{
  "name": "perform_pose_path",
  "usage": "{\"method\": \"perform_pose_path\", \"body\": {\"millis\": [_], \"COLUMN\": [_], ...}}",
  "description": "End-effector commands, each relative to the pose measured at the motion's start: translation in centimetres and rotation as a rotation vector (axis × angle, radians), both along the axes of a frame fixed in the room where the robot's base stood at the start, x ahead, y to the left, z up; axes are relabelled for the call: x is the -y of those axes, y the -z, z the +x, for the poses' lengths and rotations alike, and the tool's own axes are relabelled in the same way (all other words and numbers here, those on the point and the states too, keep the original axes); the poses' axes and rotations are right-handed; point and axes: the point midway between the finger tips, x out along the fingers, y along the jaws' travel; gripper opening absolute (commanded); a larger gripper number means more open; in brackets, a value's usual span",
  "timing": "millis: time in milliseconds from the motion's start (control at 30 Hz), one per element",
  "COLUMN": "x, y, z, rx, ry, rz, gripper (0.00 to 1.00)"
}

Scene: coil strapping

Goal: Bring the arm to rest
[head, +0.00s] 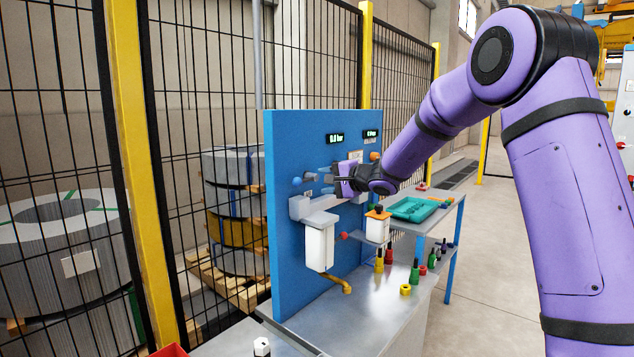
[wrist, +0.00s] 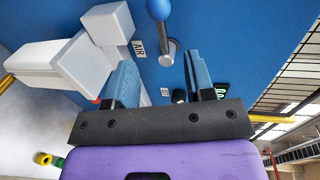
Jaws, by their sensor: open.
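My purple arm reaches in from the right in the head view, and my gripper (head: 334,180) is close to the face of the blue panel (head: 290,135). In the wrist view my gripper (wrist: 160,66) is open, its two blue-grey fingers apart with nothing held between them. A lever with a blue ball knob (wrist: 159,9) and a metal stem stands on the panel beyond the fingertips, beside an AIR label (wrist: 138,48). I cannot tell whether a finger touches anything on the panel.
A steel bench (head: 372,301) holds several coloured bottles, and a teal tray (head: 412,209) sits on a side shelf. A mesh fence with yellow posts (head: 139,150) stands behind. Open floor lies right.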

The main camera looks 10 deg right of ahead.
Motion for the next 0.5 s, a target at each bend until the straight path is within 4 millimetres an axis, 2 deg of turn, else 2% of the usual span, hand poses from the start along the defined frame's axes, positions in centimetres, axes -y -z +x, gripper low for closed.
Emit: {"method": "perform_pose_path", "body": {"millis": [500], "x": [0.31], "y": [-0.39], "z": [-1.02], "rx": [0.001], "ry": [-0.008], "rz": [-0.007], "gripper": [0.49]}}
